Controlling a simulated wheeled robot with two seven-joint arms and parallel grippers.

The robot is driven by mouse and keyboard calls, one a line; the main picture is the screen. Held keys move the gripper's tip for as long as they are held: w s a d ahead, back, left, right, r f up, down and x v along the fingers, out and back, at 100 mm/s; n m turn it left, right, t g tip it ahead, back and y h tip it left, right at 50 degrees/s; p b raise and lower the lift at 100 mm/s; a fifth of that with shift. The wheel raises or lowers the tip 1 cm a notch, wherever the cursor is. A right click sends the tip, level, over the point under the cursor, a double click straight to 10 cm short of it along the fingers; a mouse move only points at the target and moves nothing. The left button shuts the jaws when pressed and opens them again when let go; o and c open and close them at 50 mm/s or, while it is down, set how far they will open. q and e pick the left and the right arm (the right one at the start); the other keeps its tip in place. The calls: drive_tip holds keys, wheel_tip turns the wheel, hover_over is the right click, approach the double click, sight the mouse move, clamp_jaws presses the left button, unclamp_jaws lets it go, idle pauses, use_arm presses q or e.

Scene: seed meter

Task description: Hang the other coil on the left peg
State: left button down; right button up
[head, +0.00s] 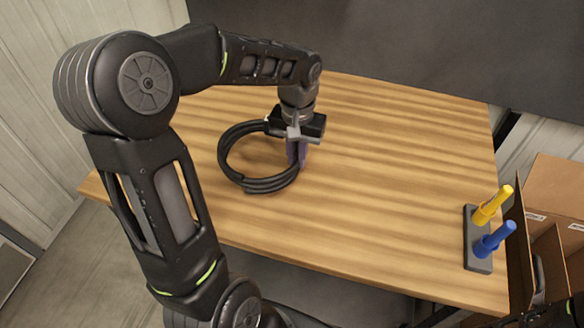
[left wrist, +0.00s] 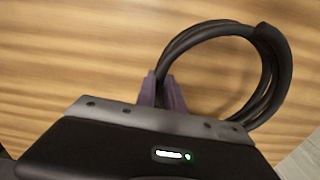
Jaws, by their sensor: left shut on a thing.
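A black coil (head: 228,166) of several loops is on or just above the wooden table, left of its middle. My left gripper (head: 297,160) is shut on the coil's right side with its purple fingers. The left wrist view also shows the coil (left wrist: 270,70) passing between the fingers (left wrist: 165,85). Two pegs, one yellow (head: 490,207) and one blue (head: 494,240), stand tilted on a dark grey base (head: 470,240) near the table's right edge. No coil shows on either peg. My right gripper is not clearly in view.
The wooden table (head: 390,170) is clear between the coil and the pegs. An open cardboard box (head: 555,190) with dividers stands beyond the table's right edge, close to the pegs. A dark panel (head: 400,45) rises behind the table.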

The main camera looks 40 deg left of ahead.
use_arm(q)
wheel_tip(320, 180, down, 4)
drive_tip(key=shift+r+p, duration=0.1)
drive_tip(key=shift+p, duration=0.3)
drive_tip(key=shift+f, duration=0.35)
drive_tip(key=shift+f, duration=0.2)
drive_tip(key=c, duration=1.4)
unclamp_jaws()
drive_tip(key=shift+c, duration=0.2)
